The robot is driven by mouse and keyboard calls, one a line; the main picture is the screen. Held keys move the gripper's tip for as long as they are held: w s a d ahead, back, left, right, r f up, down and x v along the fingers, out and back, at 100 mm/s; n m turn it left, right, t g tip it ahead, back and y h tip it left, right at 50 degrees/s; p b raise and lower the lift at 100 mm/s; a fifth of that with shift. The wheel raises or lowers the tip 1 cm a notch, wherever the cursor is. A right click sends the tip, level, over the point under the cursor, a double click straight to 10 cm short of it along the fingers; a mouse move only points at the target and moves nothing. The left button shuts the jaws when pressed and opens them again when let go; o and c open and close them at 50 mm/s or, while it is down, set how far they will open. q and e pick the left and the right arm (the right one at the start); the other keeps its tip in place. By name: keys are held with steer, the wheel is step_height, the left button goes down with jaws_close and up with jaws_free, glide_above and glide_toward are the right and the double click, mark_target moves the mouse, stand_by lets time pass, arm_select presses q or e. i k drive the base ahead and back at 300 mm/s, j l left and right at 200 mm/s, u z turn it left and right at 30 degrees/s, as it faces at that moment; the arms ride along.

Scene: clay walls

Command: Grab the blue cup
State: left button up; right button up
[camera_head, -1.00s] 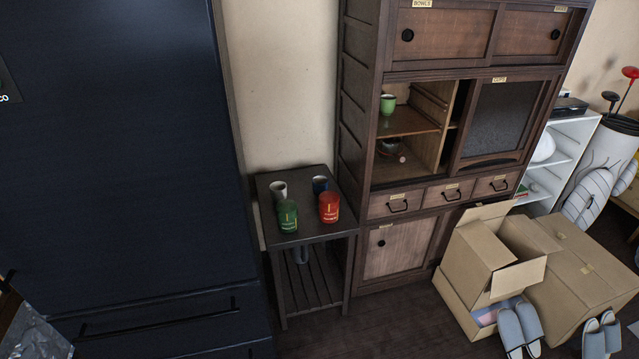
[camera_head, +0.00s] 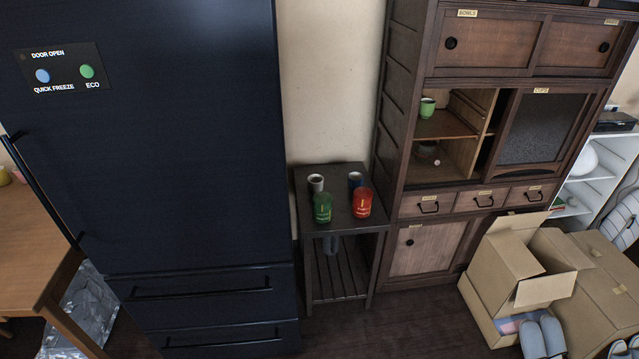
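A dark blue cup (camera_head: 355,181) stands upright at the back right of a small dark side table (camera_head: 343,225). A red canister (camera_head: 362,204) stands in front of it and hides part of its lower side. A white or grey cup (camera_head: 316,183) is at the back left of the same table, with a green canister (camera_head: 322,208) in front of it. Neither of my grippers is in the head view.
A tall dark fridge (camera_head: 150,160) stands left of the side table. A wooden cabinet (camera_head: 395,150) stands to its right, with a green cup (camera_head: 427,108) on an open shelf. Cardboard boxes (camera_head: 520,262) and slippers (camera_head: 540,338) lie on the floor at right. Floor in front of the table looks clear.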

mark_target(355, 178)
steer(key=i+l+u, duration=0.15)
steer(key=u, duration=0.2)
steer(key=i+l+u, duration=0.15)
steer(key=u, duration=0.2)
steer(key=i+l+u, duration=0.1)
steer(key=u, duration=0.2)
steer(key=i+l+u, duration=0.1)
steer(key=l, duration=0.2)
steer(key=i+l+u, duration=0.15)
steer(key=l, duration=0.2)
steer(key=l+u, duration=0.1)
steer(key=l, duration=0.25)
steer(key=i+l, duration=0.1)
steer(key=l, duration=0.25)
steer(key=i+l, duration=0.15)
steer(key=l, duration=0.25)
steer(key=i+l+u, duration=0.1)
steer(key=l, duration=0.25)
